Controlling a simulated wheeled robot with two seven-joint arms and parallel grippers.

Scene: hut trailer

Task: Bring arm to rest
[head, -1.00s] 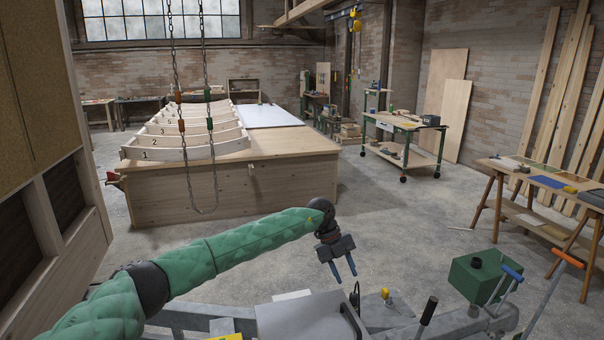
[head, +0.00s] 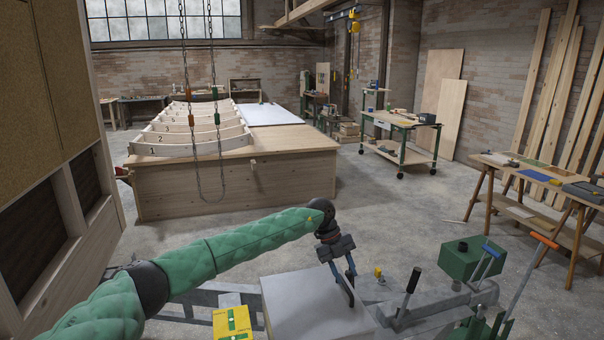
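My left arm, in a green quilted sleeve, reaches in from the lower left of the head view. Its gripper (head: 344,273) points down over a grey box (head: 300,305) at the bottom middle. My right gripper is not in view.
A grey metal frame with a black lever (head: 408,288), a green box (head: 468,258) and an orange-handled lever (head: 545,241) fills the lower right. A wooden wall (head: 52,240) stands close at left. A workbench (head: 535,185) stands at right. Open concrete floor (head: 400,215) lies beyond.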

